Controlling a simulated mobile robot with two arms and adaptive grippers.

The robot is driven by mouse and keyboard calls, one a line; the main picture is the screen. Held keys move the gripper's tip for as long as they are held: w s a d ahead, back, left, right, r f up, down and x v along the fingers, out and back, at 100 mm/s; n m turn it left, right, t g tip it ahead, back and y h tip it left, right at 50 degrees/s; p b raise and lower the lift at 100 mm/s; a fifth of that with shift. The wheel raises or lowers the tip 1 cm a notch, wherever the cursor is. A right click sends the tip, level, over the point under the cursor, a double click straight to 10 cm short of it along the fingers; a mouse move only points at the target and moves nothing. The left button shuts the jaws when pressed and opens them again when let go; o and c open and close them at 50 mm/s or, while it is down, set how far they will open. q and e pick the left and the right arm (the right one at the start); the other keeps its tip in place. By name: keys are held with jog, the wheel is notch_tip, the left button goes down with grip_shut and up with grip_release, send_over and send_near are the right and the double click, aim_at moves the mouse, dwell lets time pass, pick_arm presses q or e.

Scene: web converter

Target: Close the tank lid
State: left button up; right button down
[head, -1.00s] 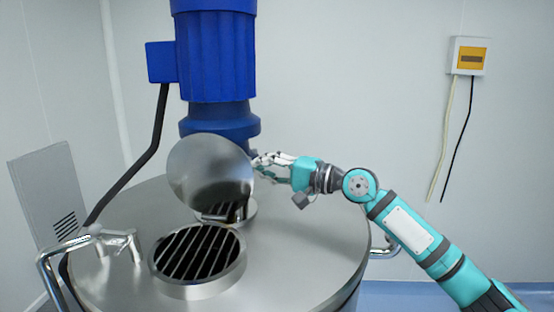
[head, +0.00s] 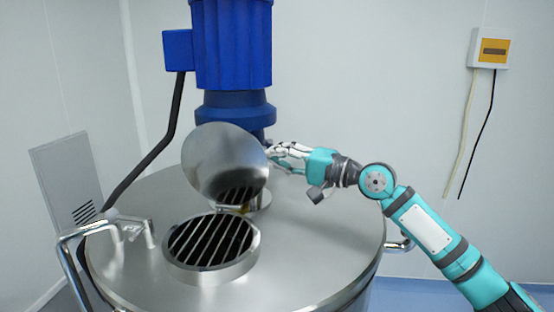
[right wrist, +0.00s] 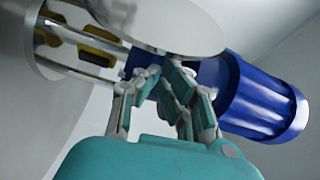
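The tank lid (head: 222,165) is a round, shiny metal disc. In the head view it stands raised and tilted beside the round tank opening (head: 212,250), whose dark bars are uncovered. My right gripper (head: 275,151) is at the right edge of the lid, fingers pointing left; I cannot tell whether they touch it. In the right wrist view the fingertips (right wrist: 158,70) lie close together, near the rim of the lid (right wrist: 170,22). They look shut, with nothing visible between them. My left gripper is not in view.
The steel tank top (head: 310,235) is clear on the right. A blue motor (head: 232,45) stands behind the lid. A metal handle (head: 100,228) rises at the left rim, and another (head: 400,242) is at the right. A wall box (head: 490,48) hangs at the right.

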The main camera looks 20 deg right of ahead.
jog(key=s+a+f+n+y+b, duration=0.4)
jog(key=s+n+b, duration=0.5)
jog(key=b, duration=0.5)
jog(key=shift+a+n, duration=0.9)
jog(key=shift+a, duration=0.25)
jog(key=shift+s+t+b, duration=0.1)
jog(key=shift+t+b, duration=0.2)
jog(key=shift+f, duration=0.1)
